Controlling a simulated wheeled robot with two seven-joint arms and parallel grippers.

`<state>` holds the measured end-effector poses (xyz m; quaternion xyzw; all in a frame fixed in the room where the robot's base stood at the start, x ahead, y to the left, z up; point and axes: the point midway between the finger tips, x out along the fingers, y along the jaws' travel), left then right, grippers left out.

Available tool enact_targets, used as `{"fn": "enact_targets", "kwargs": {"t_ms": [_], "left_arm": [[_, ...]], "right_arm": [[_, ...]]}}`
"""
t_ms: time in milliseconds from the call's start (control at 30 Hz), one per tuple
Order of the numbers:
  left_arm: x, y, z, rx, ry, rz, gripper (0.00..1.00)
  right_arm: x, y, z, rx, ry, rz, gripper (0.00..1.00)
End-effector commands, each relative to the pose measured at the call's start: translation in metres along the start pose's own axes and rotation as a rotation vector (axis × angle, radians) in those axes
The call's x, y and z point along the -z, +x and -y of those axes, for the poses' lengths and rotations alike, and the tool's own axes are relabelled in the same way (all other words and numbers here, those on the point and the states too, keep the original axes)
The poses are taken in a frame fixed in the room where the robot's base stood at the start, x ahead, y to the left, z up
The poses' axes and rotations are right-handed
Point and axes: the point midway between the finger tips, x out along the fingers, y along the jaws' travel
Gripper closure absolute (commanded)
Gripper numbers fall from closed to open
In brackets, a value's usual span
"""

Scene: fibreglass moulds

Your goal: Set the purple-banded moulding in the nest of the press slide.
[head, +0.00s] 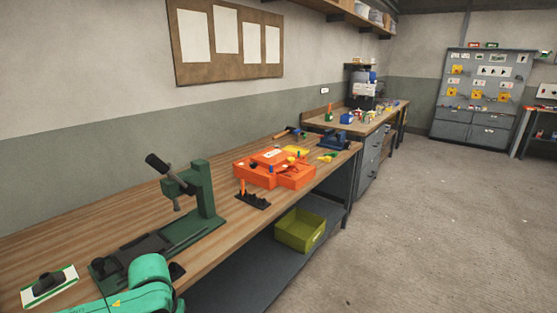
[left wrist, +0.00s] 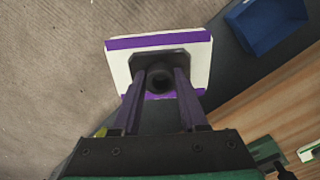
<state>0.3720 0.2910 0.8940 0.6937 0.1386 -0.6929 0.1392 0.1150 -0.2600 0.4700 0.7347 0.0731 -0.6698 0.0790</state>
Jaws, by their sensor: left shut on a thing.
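The purple-banded moulding (left wrist: 117,72) is a white plate with purple bands along two edges and a dark raised centre with a round knob. My left gripper (left wrist: 160,82) is shut on that knob in the left wrist view, and its fingers cover part of the plate. The moulding hangs clear of the bench, over the floor and a dark surface. The green press (head: 205,190) stands on the bench in the head view. Its dark slide (head: 142,246) lies on the base at the left; the nest cannot be made out clearly. My right gripper is not in view.
A green-banded moulding (head: 65,284) lies on the bench (head: 75,225) left of the press. An orange case (head: 290,176) and a small black stand (head: 253,201) are farther along. A blue bin (left wrist: 265,25) shows below the bench edge; an olive bin (head: 300,231) is on the lower shelf.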

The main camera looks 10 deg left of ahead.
Motion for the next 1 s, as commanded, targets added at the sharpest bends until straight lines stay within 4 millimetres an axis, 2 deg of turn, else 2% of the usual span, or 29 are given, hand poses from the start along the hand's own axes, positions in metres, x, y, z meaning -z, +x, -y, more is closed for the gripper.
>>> {"fn": "enact_targets", "kwargs": {"t_ms": [33,200,467,500,833,1000], "left_arm": [[-0.005,0.0,-0.022,-0.009,0.063,-0.004,1.0],[-0.024,0.001,-0.07,-0.004,0.231,-0.004,1.0],[-0.049,-0.002,-0.116,0.0,0.409,-0.003,1.0],[-0.048,0.011,-0.113,0.002,0.4,0.0,1.0],[-0.048,0.063,-0.112,0.001,0.396,0.001,1.0],[-0.048,0.076,-0.112,-0.001,0.396,0.001,1.0]], "right_arm": [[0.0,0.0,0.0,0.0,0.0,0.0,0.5],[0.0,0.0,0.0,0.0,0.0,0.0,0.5],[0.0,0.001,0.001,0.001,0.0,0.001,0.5],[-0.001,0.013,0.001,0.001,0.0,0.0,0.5],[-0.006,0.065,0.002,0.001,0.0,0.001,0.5],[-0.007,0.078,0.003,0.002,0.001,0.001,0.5]]}}
